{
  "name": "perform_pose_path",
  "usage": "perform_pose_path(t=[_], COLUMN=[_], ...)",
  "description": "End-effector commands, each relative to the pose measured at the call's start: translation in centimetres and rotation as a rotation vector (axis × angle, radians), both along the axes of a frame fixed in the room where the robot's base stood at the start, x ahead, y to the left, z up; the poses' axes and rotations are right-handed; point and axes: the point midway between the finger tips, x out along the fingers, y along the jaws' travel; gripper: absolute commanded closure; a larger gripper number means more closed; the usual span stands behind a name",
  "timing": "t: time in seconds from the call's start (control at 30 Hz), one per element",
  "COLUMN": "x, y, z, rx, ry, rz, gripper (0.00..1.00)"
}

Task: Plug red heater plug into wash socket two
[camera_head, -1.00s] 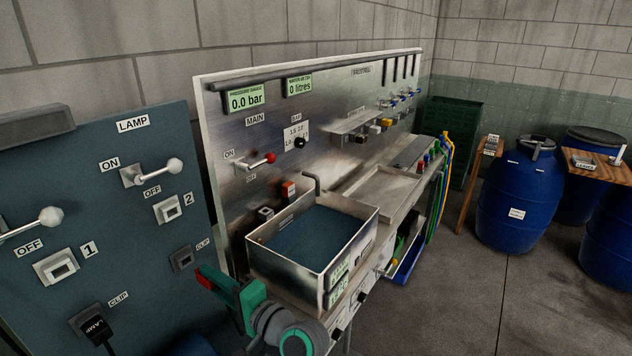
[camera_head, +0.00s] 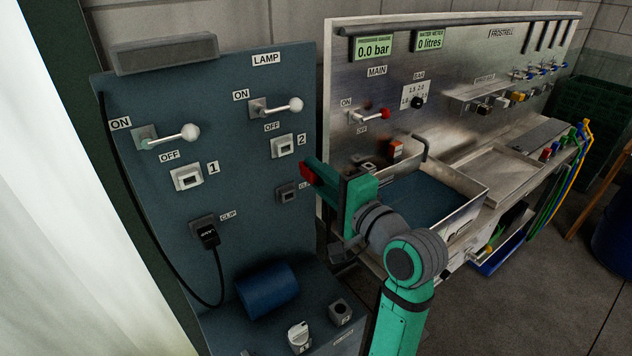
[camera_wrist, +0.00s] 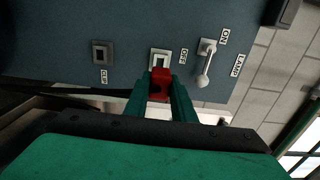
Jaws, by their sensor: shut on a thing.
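My gripper (camera_head: 322,178) is in front of the right edge of the blue-grey lamp panel, shut on a red plug (camera_head: 308,172). In the wrist view the red plug (camera_wrist: 160,80) sits between the two green fingers and overlaps the lower edge of a pale square socket (camera_wrist: 161,60); I cannot tell if they touch. In the head view, lamp socket 2 (camera_head: 288,146) is up and left of the plug. On the steel wash board, an orange-red fitting (camera_head: 396,148) and a darker fitting (camera_head: 368,168) are behind the sink; their labels are unreadable.
The lamp panel (camera_head: 255,105) has two white-knobbed levers, socket 1 (camera_head: 187,177) and a black lamp plug (camera_head: 209,235) on a clip with a hanging cable. A blue cylinder (camera_head: 267,288) lies below. The steel sink (camera_head: 470,205) is right of my gripper.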

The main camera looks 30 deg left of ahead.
Motion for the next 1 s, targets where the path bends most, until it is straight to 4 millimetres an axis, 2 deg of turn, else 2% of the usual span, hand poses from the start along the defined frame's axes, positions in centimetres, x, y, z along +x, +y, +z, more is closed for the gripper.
perform_pose_path(t=[0.47, 1.0], x=[0.3, 1.9], y=[0.6, 4.5], z=[0.0, 0.0], rx=[0.000, 0.000], ry=[0.001, 0.001], rz=[0.001, 0.000], gripper=[1.00, 1.00])
